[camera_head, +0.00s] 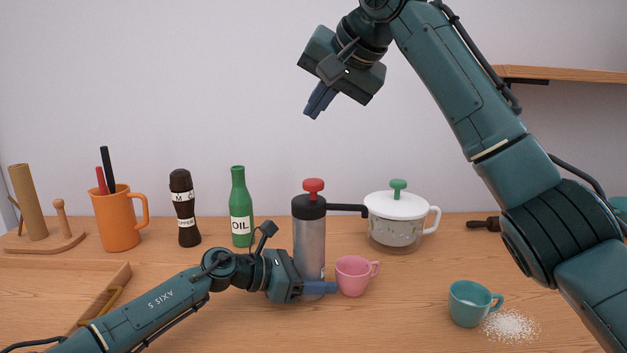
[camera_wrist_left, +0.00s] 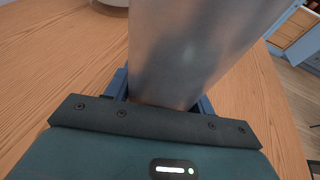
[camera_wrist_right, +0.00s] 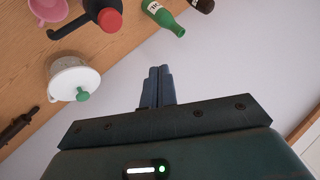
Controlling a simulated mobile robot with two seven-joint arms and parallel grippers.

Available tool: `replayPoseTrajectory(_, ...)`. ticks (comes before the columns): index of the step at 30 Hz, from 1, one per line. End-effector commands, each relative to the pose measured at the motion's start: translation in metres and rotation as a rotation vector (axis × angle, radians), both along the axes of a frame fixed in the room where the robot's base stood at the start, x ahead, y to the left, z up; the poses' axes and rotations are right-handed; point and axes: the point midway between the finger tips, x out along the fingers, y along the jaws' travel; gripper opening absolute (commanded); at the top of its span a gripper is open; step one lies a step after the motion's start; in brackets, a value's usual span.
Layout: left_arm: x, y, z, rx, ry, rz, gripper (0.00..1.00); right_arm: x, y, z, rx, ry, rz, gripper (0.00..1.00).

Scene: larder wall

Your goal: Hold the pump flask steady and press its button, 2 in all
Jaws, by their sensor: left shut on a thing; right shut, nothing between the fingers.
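The pump flask (camera_head: 309,240) stands upright on the counter, a silver cylinder with a black top, a black spout pointing right and a red button (camera_head: 313,185). My left gripper (camera_head: 322,288) is shut on the flask's lower body; the left wrist view shows the silver body (camera_wrist_left: 190,55) between its fingers. My right gripper (camera_head: 314,112) is shut and empty, raised in the air above the red button and apart from it. The right wrist view shows its closed fingers (camera_wrist_right: 157,88) and the red button (camera_wrist_right: 110,20) at the upper left.
A pink cup (camera_head: 352,277) stands just right of the flask. A white lidded pot (camera_head: 394,222) with a green knob is behind the spout. A green oil bottle (camera_head: 240,210), a pepper mill (camera_head: 184,210) and an orange mug (camera_head: 118,222) stand left. A teal cup (camera_head: 468,305) is by spilled white grains (camera_head: 510,326).

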Motion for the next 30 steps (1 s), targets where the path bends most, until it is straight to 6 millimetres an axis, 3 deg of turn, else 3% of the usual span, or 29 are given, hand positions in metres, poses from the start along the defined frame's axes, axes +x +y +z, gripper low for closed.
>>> replayPoseTrajectory(18, 0.000, 0.000, 0.000, 0.001, 0.000, 0.001, 0.41, 0.001, -0.001, -0.074, 0.000, 0.003, -0.001, 0.00)
replayPoseTrajectory(30, 0.000, 0.000, 0.000, 0.001, 0.000, 0.001, 0.41, 0.000, 0.000, -0.087, 0.001, 0.000, -0.001, 0.00)
